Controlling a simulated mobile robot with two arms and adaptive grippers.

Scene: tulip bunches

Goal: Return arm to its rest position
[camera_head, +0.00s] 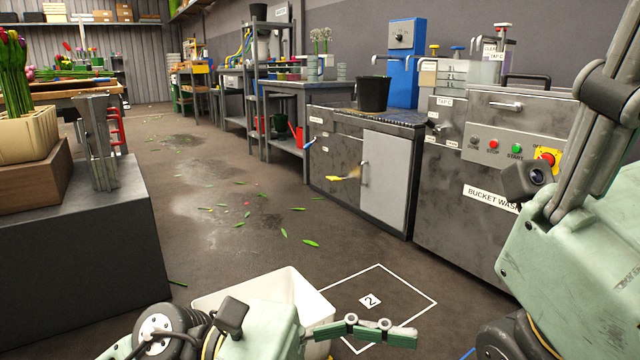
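My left arm comes in along the bottom edge, and its gripper (380,330) points right, low over the floor. Its jointed green and grey finger parts are seen side-on, so I cannot tell how far apart the fingers are. No object shows in it. My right arm fills the right edge, its pale green links bent upward; its gripper is out of view. A white bin (285,286) stands behind my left arm, which hides part of it.
A floor square marked 2 (408,292) lies right of the bin. A dark bench (100,235) with a planter (28,135) stands left. The bucket washer (465,225) is close to my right arm. A black bucket (373,93) stands on the counter. The middle aisle has scattered leaves.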

